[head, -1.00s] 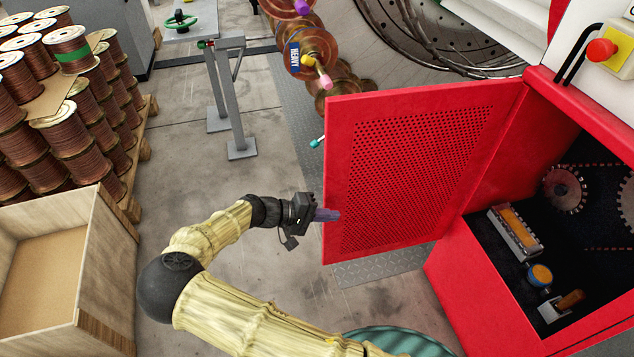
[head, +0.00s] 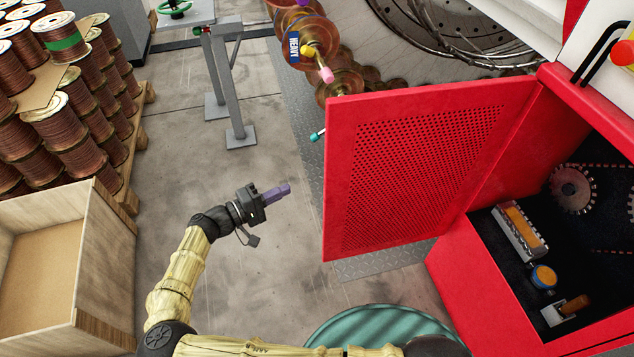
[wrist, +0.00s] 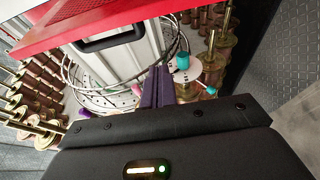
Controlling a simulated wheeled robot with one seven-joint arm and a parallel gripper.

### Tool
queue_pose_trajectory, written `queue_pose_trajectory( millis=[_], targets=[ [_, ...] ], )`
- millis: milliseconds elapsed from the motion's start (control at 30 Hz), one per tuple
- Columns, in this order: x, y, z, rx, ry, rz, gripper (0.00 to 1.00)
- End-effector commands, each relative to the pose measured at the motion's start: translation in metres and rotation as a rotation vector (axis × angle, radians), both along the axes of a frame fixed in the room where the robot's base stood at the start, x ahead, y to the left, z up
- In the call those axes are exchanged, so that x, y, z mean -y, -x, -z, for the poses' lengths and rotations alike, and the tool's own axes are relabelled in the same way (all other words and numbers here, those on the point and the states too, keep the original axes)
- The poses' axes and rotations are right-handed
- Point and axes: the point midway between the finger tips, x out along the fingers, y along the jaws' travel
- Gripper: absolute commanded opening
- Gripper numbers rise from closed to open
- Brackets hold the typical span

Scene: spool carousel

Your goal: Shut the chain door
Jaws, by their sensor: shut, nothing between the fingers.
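The chain door (head: 420,170) is a red panel with a perforated mesh, standing wide open from the red cabinet (head: 490,305) on the right in the head view. Inside the cabinet a toothed sprocket (head: 571,190) and a chain show. My gripper (head: 284,190), with purple fingers, is shut and empty. It is left of the door's free edge, apart from it, over the floor. In the wrist view the closed fingers (wrist: 157,88) point toward spools and a white machine, and a red surface crosses the top left; I cannot tell whether it is the door.
Copper spools (head: 60,125) are stacked on a pallet at left, above a wooden crate (head: 105,260). A grey post stand (head: 232,90) is at the back. Hanging spools (head: 310,45) are behind the door.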

Motion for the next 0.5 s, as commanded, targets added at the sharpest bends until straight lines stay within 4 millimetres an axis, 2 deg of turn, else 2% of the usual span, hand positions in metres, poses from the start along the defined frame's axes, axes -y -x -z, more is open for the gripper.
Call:
queue_pose_trajectory(
  millis=[267,500],
  targets=[
    [0.002,-0.001,0.000,-0.001,0.000,0.002,0.00],
    [0.021,-0.013,0.001,-0.001,0.001,0.006,0.00]
  ],
)
